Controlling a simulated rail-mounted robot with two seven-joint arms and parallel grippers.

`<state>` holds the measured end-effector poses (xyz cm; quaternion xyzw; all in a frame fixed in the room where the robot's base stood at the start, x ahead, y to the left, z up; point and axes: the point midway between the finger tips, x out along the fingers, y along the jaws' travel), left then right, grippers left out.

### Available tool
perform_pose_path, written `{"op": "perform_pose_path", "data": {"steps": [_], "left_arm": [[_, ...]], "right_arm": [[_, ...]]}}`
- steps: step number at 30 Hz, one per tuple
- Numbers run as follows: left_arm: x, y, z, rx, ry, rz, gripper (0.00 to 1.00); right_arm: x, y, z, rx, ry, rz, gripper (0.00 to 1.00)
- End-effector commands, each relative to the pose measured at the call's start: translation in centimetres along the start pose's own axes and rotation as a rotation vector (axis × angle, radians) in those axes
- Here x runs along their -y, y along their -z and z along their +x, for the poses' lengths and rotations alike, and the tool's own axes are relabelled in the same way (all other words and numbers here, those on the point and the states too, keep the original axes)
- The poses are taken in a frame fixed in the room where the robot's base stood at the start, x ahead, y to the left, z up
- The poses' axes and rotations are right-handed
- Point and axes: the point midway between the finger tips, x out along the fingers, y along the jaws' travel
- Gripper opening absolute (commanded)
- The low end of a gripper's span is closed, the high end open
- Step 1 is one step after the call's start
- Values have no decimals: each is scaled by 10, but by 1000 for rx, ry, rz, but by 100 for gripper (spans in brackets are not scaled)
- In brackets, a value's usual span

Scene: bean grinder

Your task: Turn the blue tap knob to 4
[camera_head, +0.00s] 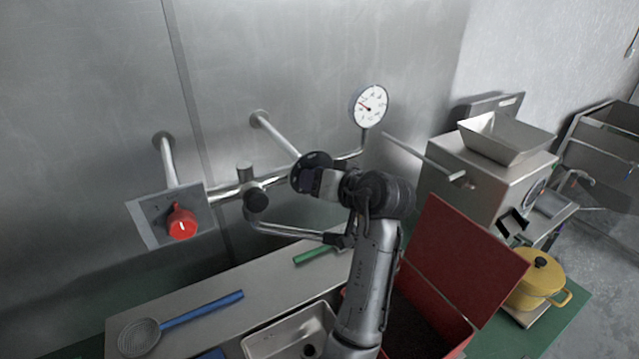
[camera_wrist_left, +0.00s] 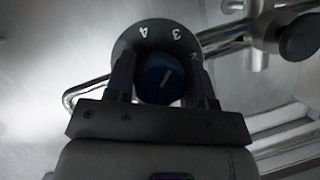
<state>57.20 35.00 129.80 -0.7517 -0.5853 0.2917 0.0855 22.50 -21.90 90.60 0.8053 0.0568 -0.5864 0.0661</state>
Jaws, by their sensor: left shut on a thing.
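The blue tap knob (camera_wrist_left: 153,79) sits in the middle of a black dial (camera_wrist_left: 128,42) in the left wrist view. The figures 4, 3 and 2 show on the dial's rim. The knob's white mark slants up and right, roughly toward the 3. My left gripper (camera_wrist_left: 160,82) is shut on the knob, one finger on each side. In the head view the dial (camera_head: 309,160) shows on the wall pipework with my left gripper (camera_head: 318,181) against it; the blue knob is hidden there. My right gripper is in neither view.
A red knob (camera_head: 182,223) on a metal plate is left of the dial. A pressure gauge (camera_head: 369,105) stands up and right. A tap spout (camera_head: 285,232) runs below. A red box lid (camera_head: 462,262), a steel grinder (camera_head: 480,175) and a yellow pot (camera_head: 538,280) are to the right.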

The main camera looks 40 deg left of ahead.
Motion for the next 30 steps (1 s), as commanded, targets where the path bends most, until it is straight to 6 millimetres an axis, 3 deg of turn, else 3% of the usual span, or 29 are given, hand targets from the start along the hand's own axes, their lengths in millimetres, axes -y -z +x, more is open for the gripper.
{"op": "perform_pose_path", "data": {"steps": [15, 30], "left_arm": [[-1, -1, 1, 1, -162, -389, 26], [-2, -1, 1, 1, -224, -540, 26]], "right_arm": [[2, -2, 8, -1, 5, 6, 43], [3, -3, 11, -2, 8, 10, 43]]}}
